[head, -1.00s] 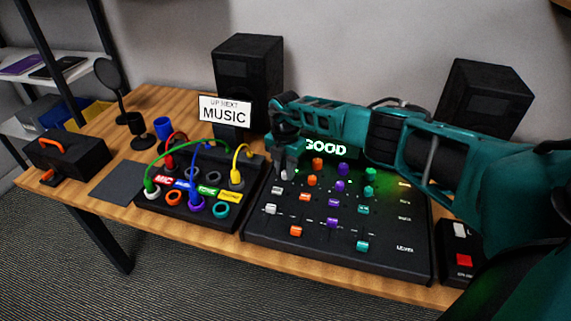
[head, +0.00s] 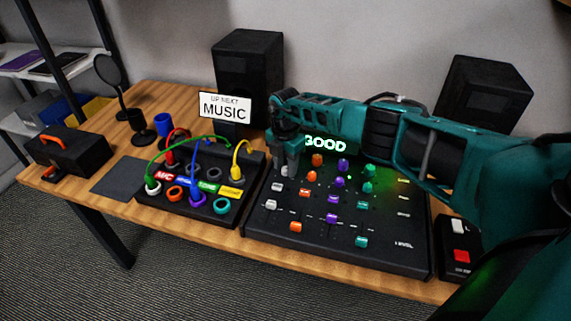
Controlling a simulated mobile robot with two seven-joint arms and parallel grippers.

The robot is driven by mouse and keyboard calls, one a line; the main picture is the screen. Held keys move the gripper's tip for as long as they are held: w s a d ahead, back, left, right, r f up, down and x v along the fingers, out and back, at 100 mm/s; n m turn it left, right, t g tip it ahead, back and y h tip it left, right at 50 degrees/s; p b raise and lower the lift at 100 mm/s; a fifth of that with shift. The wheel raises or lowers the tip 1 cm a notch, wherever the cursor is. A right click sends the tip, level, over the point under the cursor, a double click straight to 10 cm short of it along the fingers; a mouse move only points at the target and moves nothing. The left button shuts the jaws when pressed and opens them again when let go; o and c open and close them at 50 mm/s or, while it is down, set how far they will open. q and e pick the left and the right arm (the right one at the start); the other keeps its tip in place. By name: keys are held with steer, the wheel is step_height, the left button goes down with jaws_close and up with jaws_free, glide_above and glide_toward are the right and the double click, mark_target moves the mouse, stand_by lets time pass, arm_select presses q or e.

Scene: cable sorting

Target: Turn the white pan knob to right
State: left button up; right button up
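The black mixer (head: 390,255) has columns of white, orange, purple and teal controls. A white knob (head: 284,172) in the left column shows partly just below my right gripper (head: 286,168). The gripper points down over the upper left of the mixer and hides the top of the white column. I cannot tell whether its fingers touch a knob, or whether they are open or shut. Two more white controls, an upper one (head: 277,188) and a lower one (head: 271,205), are in view. The labels are mostly too small to read. My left gripper is not in view.
A lit "GOOD" display (head: 325,144) stands behind the knobs, partly covered by my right arm. A patch box (head: 215,215) with coloured cables is left of the mixer. A small box with a red button (head: 461,256) is at right. Two black speakers stand behind.

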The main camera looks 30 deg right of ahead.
mark_target(285, 169)
steer(key=shift+o, duration=0.8)
step_height(285, 169, up, 13)
steer(key=p, duration=0.1)
steer(key=shift+a+f, duration=0.1)
